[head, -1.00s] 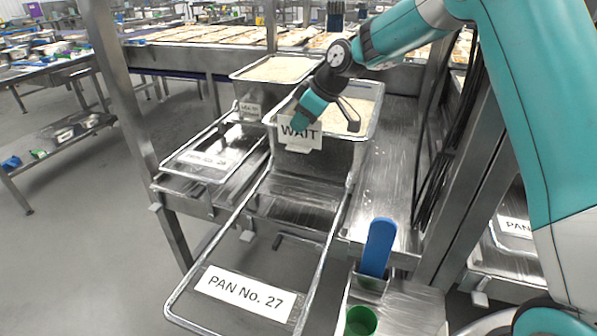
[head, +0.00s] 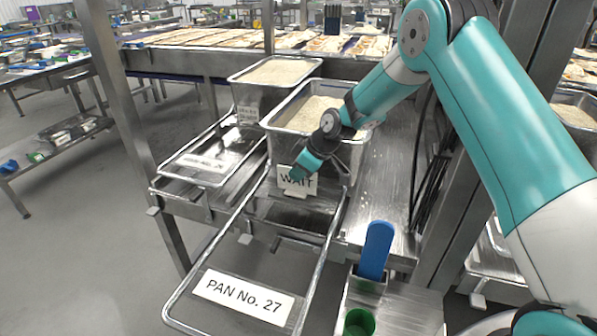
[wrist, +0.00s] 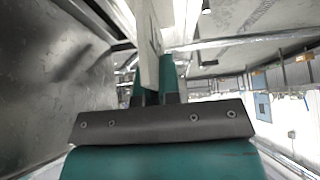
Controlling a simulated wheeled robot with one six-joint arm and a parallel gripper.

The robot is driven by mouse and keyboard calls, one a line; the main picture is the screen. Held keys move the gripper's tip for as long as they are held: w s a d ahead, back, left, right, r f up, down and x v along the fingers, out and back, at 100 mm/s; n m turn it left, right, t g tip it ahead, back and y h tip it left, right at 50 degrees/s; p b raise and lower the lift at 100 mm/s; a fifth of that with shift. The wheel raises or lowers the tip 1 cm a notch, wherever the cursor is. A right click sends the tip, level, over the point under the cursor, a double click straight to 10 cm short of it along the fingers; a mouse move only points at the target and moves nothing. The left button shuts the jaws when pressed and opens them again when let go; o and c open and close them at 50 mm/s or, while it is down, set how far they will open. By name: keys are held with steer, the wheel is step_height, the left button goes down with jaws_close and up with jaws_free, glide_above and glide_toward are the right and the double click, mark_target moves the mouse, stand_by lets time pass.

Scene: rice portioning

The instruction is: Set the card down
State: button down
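The white card (head: 297,181) reads "WAIT" and hangs upright from my gripper (head: 303,171), in front of the near rice pan (head: 318,116) and below its rim. In the wrist view my gripper (wrist: 158,88) is shut on the card (wrist: 148,45), which stands between the two teal fingers. A wire-framed rack labelled "PAN No. 27" (head: 181,300) reaches toward the camera below the card. I cannot tell whether the card's lower edge touches anything.
A second rice pan (head: 262,100) stands behind to the left. A side rack (head: 229,153) lies left of the card. A blue-handled tool (head: 376,250) stands in a holder beside a green cup (head: 359,322) at the front right. A steel post (head: 122,105) rises at left.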

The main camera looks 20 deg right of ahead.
steer(key=c, duration=1.7)
jaws_free()
steer(key=shift+f, duration=0.1)
steer(key=o, duration=0.4)
steer(key=shift+r, duration=0.25)
steer(key=a+v, duration=0.1)
steer(key=v, duration=1.1)
steer(key=s+a+r+m+g, duration=0.1)
steer(key=s+a+r, duration=0.3)
steer(key=s, duration=0.5)
steer(key=s+a+r+m+g, duration=0.1)
steer(key=s+a+r, duration=0.3)
steer(key=s, duration=0.4)
steer(key=shift+m+g+h, duration=0.6)
steer(key=shift+m+g, duration=0.3)
steer(key=s, duration=1.8)
steer(key=shift+s+a+r, duration=0.15)
steer(key=shift+s+a, duration=0.05)
steer(key=shift+a, duration=0.1)
